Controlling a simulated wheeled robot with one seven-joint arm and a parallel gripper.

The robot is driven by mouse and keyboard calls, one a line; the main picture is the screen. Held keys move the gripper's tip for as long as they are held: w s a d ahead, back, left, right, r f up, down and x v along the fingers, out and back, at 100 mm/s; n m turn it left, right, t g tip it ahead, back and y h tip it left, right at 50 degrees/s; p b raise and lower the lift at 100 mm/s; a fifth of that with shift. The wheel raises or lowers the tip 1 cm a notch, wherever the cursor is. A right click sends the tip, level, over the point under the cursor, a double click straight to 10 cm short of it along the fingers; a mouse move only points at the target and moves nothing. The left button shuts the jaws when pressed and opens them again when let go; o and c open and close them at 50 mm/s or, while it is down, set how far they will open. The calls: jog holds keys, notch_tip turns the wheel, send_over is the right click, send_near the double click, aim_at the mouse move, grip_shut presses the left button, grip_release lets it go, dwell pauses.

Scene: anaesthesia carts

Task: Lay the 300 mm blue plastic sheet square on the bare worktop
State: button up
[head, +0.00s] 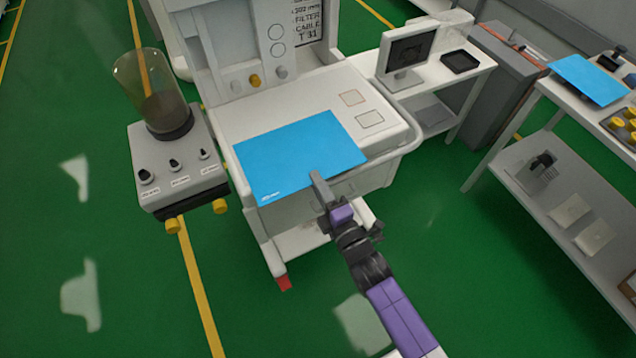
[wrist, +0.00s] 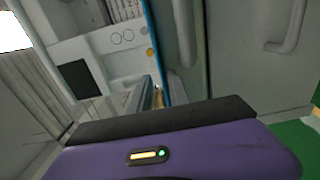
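A blue plastic sheet (head: 296,150) lies flat over the left and middle of the white worktop (head: 357,84) in the head view. Its front edge reaches out past the worktop's front, and a small white mark sits at its front left corner. My gripper (head: 318,182) is at the middle of that front edge and appears shut on it. In the wrist view the sheet (wrist: 154,50) shows nearly edge-on, running up to the dark fingers. I cannot tell whether it touches the worktop. A second blue sheet (head: 590,79) lies on the right-hand cart.
A control box (head: 180,160) with a clear cylinder (head: 152,92) stands left of the worktop. A rail (head: 412,135) runs around the worktop's right corner. Two outlined squares mark the worktop's right side. A monitor (head: 408,52) stands behind right. Green floor is clear at the left.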

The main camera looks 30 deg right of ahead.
jog(key=shift+s+f, duration=0.1)
jog(key=s+b, duration=0.1)
jog(key=s, duration=0.6)
jog(key=shift+s, duration=0.35)
dwell(0.5)
